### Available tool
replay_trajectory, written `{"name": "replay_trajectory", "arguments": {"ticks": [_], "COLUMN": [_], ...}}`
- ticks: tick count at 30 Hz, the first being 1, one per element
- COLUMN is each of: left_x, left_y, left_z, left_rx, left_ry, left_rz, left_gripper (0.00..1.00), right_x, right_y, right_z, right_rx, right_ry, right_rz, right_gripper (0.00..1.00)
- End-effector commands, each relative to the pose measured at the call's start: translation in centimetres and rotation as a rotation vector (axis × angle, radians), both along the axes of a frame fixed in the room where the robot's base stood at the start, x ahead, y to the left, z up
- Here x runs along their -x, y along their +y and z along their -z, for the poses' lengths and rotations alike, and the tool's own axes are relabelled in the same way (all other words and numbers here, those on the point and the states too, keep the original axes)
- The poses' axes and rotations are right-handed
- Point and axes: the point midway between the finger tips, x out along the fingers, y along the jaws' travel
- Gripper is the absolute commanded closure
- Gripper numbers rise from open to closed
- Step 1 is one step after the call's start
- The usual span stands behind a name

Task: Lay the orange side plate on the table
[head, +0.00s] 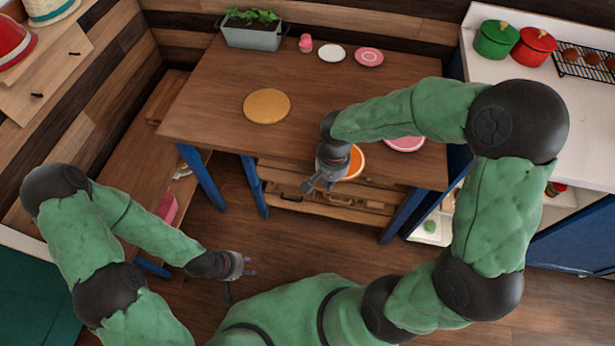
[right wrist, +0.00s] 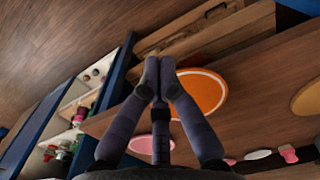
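The orange side plate (head: 356,163) has a pale rim and lies flat at the table's front edge, partly hidden by my right wrist in the head view. It also shows in the right wrist view (right wrist: 205,92), beside and behind the fingertips. My right gripper (head: 311,186) is in front of the table edge, left of the plate in the head view. Its fingers (right wrist: 159,72) are together with nothing seen between them. The wooden table (head: 215,90) has blue legs. My left gripper (head: 248,266) is low over the floor, away from the table; its finger gap is too small to judge.
A round tan mat (head: 267,106) lies left on the table and a pink plate (head: 405,143) right of the orange one. At the back are a planter (head: 252,38), a pink shaker (head: 305,43), a white dish (head: 331,53) and a pink dish (head: 369,57). The table's middle is clear.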

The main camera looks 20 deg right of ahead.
Motion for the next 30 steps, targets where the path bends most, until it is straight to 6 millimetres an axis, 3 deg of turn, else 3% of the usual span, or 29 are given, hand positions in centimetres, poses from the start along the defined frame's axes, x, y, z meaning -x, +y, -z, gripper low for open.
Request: {"name": "replay_trajectory", "arguments": {"ticks": [3,7,11,24,30], "left_x": [0.0,0.0,0.0,0.0,0.0], "left_y": [0.0,0.0,0.0,0.0,0.0], "left_z": [-0.2,0.1,0.8,4.3,4.6], "left_rx": [0.000,0.000,0.000,0.000,0.000], "left_ry": [0.001,0.001,0.001,0.001,0.001], "left_rz": [0.000,0.001,0.001,0.000,0.000], "left_gripper": [0.60,0.60,0.60,0.60,0.60], "right_x": [0.0,0.0,0.0,0.1,-2.4], "right_y": [-0.7,-0.9,-0.9,-0.9,-2.3], "right_z": [-1.3,-0.8,0.9,9.1,8.7], "right_rx": [0.027,0.034,0.033,0.032,0.033], "right_ry": [-0.004,-0.002,-0.001,0.000,-0.006], "right_rz": [0.024,0.031,0.031,0.029,0.032], "right_gripper": [1.00,1.00,1.00,1.00,1.00]}}
